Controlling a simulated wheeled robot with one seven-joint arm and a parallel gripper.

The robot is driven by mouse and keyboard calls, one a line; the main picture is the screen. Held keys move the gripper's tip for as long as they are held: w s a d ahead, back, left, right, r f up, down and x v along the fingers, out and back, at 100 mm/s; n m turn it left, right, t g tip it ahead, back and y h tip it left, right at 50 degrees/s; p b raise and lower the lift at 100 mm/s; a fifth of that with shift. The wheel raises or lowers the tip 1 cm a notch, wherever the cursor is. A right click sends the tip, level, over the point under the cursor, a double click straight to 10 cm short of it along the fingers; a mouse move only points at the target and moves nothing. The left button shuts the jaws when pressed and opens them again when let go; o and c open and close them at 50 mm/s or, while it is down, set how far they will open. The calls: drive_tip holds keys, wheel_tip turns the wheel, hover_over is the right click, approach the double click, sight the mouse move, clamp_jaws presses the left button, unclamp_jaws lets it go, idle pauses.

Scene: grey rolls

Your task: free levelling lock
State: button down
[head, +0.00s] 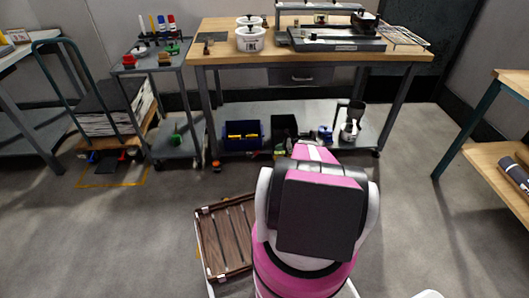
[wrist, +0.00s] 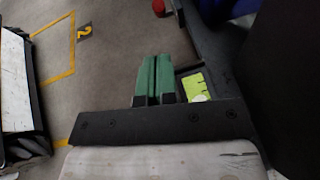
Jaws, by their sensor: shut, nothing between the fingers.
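My gripper (wrist: 155,58) shows in the wrist view as two green fingers lying side by side, shut with nothing between them. In the head view it is hidden behind my own pink and white arm. I cannot pick out the levelling lock for certain in either view. A yellow-green piece with dark marks (wrist: 194,84) lies just right of the fingers, by a dark edge; I cannot tell if the fingers touch anything. A small red round thing (wrist: 158,7) is beyond the fingertips. A small orange-red thing (head: 216,165) sits by the workbench's left front foot.
The wooden workbench (head: 300,55) has a lower shelf with a blue bin (head: 242,135). A grey trolley (head: 150,64) stands left of it. A brown slatted crate (head: 226,238) is beside my arm. Yellow floor marking (wrist: 73,45) borders open grey floor.

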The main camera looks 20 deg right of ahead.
drive_tip(key=x, duration=1)
idle(0.3)
drive_tip(key=shift+a+r+h, duration=0.25)
drive_tip(key=shift+r+h, duration=0.05)
drive_tip(key=shift+h, duration=0.1)
drive_tip(key=shift+a+r, duration=0.1)
drive_tip(key=w+a+r+g+h, duration=0.2)
drive_tip(key=w+a+g+h, duration=0.1)
drive_tip(key=a+h, duration=0.7)
drive_tip(key=shift+w+a+r+n, duration=0.25)
drive_tip(key=shift+a+n, duration=0.15)
drive_tip(key=shift+a, duration=0.35)
idle(0.4)
drive_tip(key=shift+r, duration=0.1)
idle(0.4)
